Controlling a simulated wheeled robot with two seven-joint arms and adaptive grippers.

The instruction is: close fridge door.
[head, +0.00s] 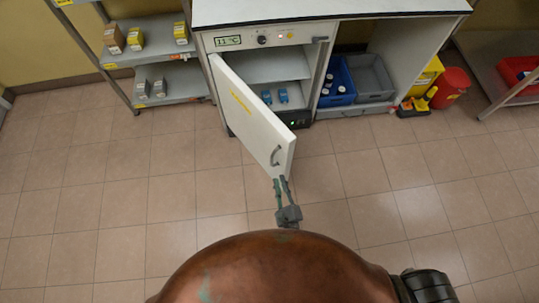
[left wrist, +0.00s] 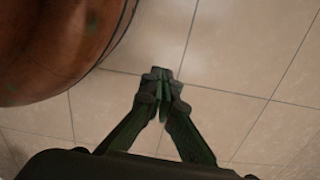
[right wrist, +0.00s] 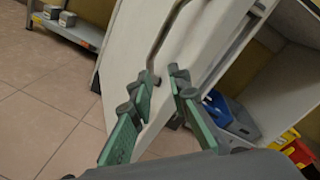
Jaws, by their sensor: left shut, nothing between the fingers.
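The white fridge door (head: 250,108) stands wide open, swung out from the fridge (head: 268,38) under the worktop. Its grey handle (head: 275,156) is near the door's free end. My right gripper (head: 281,180) is just off that free end, below the handle in the head view. In the right wrist view, its fingers (right wrist: 165,77) are apart near one end of the handle (right wrist: 168,30), with the door (right wrist: 140,60) behind; I cannot tell whether they touch it. My left gripper (left wrist: 162,76) is shut and empty over the floor; it is not visible in the head view.
Two small blue items (head: 267,97) sit inside the fridge. A blue bin (head: 337,82) and a grey bin (head: 370,80) stand right of it. A shelf rack (head: 160,60) stands left of it. The tiled floor around the door is clear.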

